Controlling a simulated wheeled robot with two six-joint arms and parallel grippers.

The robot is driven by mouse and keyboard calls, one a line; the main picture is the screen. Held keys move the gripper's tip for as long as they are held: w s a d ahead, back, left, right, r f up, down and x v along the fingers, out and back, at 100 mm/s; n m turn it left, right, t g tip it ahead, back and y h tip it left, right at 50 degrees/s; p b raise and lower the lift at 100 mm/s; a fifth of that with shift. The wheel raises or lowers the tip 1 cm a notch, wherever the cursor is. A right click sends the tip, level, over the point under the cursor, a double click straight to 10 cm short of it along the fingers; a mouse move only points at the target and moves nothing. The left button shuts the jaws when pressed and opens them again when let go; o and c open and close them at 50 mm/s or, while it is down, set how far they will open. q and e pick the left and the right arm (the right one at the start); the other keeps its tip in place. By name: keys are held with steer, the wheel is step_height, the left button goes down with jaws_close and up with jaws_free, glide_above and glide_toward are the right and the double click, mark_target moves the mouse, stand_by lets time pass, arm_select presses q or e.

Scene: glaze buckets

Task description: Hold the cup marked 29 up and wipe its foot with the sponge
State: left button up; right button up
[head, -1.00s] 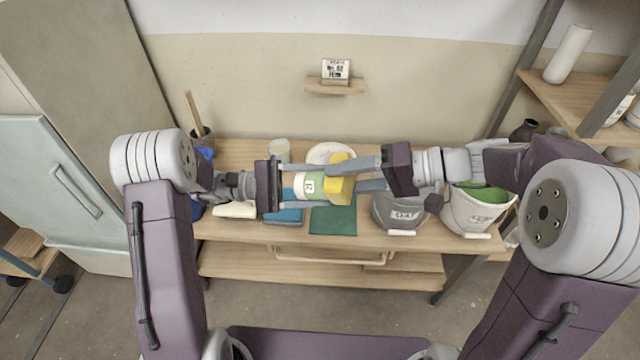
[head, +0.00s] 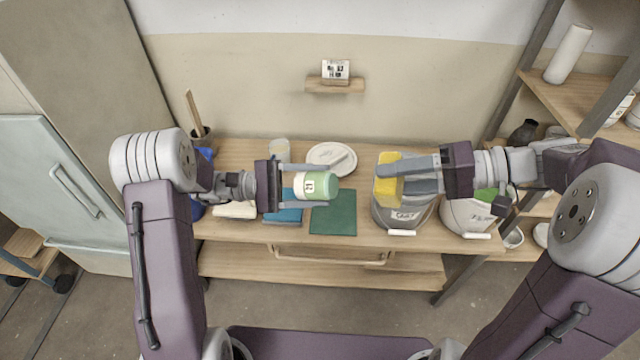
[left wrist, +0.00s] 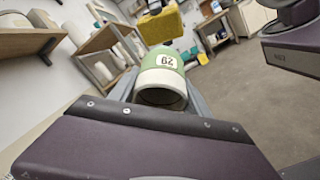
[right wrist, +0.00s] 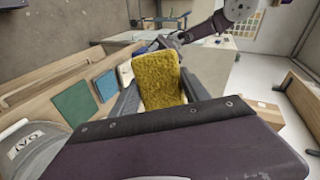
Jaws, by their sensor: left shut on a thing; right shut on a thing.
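The cup marked 29 (head: 318,186) is green and cream and lies sideways in the air above the table. My left gripper (head: 312,187) is shut on it. In the left wrist view the cup (left wrist: 162,77) shows its label and its cream open end facing the camera. The yellow sponge (head: 388,180) is held by my right gripper (head: 392,182), to the right of the cup and apart from it. The sponge also fills the jaws in the right wrist view (right wrist: 158,78). The cup's foot, on the side away from my left wrist, is hidden in the left wrist view.
Below are a blue cloth (head: 284,215), a green mat (head: 334,212) and a white plate (head: 332,155) on the wooden table. Two grey-white buckets (head: 402,215) (head: 466,215) stand at the right. A cup with a stick (head: 198,130) stands at the back left.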

steer(key=d, duration=0.9)
steer(key=shift+d, duration=0.3)
